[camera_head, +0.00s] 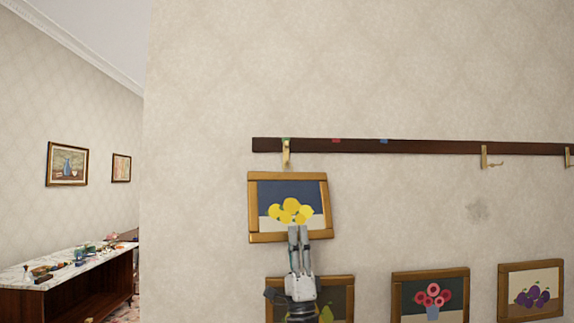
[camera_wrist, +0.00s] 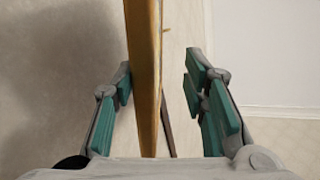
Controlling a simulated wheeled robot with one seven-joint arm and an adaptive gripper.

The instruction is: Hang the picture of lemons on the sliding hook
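The lemon picture (camera_head: 272,190) has a wooden frame and hangs slightly tilted, just below the left brass hook (camera_head: 286,152) on the dark rail (camera_head: 430,147). A small gap shows between frame top and hook; any hanger is hidden. My gripper (camera_head: 298,232) reaches up from below, in front of the picture's lower part. In the wrist view, the frame (camera_wrist: 147,80) shows edge-on between my fingers (camera_wrist: 158,88). The left pad is close to the frame or touching it. A clear gap separates the right pad from the frame, so the gripper is open around it.
More brass hooks sit at right on the rail, one in the middle right (camera_head: 485,157) and one at the far right (camera_head: 568,157). Green, red (camera_head: 336,140) and blue (camera_head: 383,141) marks line the rail. Pear, flower (camera_head: 395,300) and plum (camera_head: 503,290) pictures hang below.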

